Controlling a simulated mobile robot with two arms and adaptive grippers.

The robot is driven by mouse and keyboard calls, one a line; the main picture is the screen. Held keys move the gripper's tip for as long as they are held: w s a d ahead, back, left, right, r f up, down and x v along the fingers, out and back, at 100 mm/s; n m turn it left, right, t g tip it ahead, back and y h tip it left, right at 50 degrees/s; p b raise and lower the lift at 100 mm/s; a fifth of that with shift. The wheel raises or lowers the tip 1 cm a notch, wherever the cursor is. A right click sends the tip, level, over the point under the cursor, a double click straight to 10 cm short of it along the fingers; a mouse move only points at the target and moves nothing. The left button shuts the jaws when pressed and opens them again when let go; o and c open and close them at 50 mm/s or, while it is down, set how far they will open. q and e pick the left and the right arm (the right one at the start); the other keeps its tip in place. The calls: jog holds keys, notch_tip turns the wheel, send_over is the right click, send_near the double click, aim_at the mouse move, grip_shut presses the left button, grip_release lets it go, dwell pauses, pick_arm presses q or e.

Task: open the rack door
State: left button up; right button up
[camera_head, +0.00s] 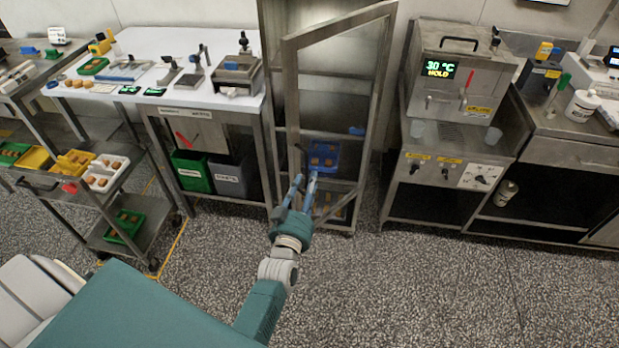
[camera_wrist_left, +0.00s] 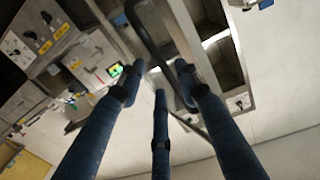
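The rack door (camera_head: 291,95) is a tall grey metal frame on the rack (camera_head: 267,60). It appears ajar, its left side standing out from the rack and its right side close to it. My left gripper (camera_head: 305,179) is at the door's lower left side, its blue fingers pointing up toward it. In the left wrist view my left gripper (camera_wrist_left: 160,82) has its three fingers spread apart. A dark curved door handle (camera_wrist_left: 149,36) passes just beyond and between the fingertips. I cannot tell whether they touch it. My right gripper is not in view.
A blue tray (camera_head: 323,146) with brown pieces shows through the door frame. A steel machine (camera_head: 461,80) with a lit display stands right of the rack. A worktable (camera_head: 215,103) and a trolley (camera_head: 146,158) stand left. The speckled floor (camera_head: 400,290) in front is clear.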

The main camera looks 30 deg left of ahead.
pick_arm(q)
jog(key=v, duration=0.4)
jog(key=shift+s, duration=0.2)
